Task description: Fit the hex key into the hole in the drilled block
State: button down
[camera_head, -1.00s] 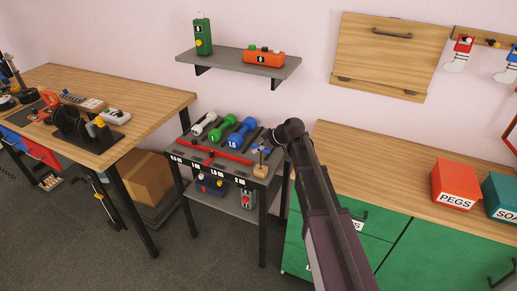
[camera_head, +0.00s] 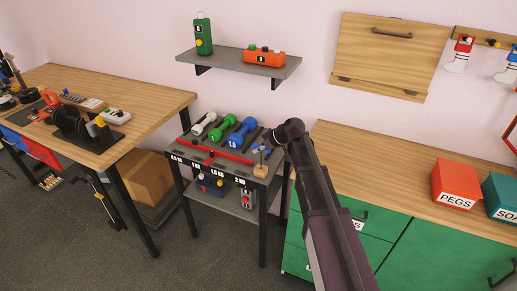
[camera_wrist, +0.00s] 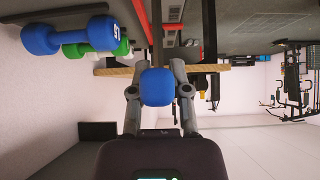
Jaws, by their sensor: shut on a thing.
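My gripper (camera_wrist: 158,92) is shut on a blue, rounded piece (camera_wrist: 157,87), which I take to be the handle of the hex key. In the head view the blue piece (camera_head: 258,147) shows small at my gripper, over the right end of the grey rack stand. A small wooden block (camera_head: 262,171), apparently the drilled block, sits at the front right of that stand, just below the blue piece. Its hole is too small to make out. I cannot tell whether the key touches the block.
Blue (camera_head: 240,137), green (camera_head: 222,128) and white (camera_head: 203,124) dumbbells lie on the stand (camera_head: 225,172), left of my gripper. A red bar (camera_head: 212,152) lies in front of them. A wooden workbench (camera_head: 150,105) stands left and a green cabinet (camera_head: 420,240) right.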

jog(key=shift+f+b, duration=2.2)
jog(key=shift+f, duration=0.05)
jog(key=c, duration=0.5)
grip_release()
jog(key=shift+r, duration=0.2)
notch_tip(320, 180, up, 10)
jog(key=p, duration=1)
dwell(0.9)
jog(key=s+d+f+m+g+h+p, duration=0.1)
jog(key=s+d+m+h, duration=0.3)
jog(key=s+d+m, duration=0.3)
jog(key=s+d+f+m+g+h+p, duration=0.1)
jog(key=s+d+m+h, duration=0.3)
jog(key=s+d, duration=1.1)
jog(key=s+f+m+g, duration=0.1)
jog(key=s+m, duration=0.1)
jog(key=s, duration=0.2)
jog(key=shift+s+f+m+h, duration=0.2)
jog(key=shift+f+m+h, duration=0.1)
jog(key=shift+m, duration=0.1)
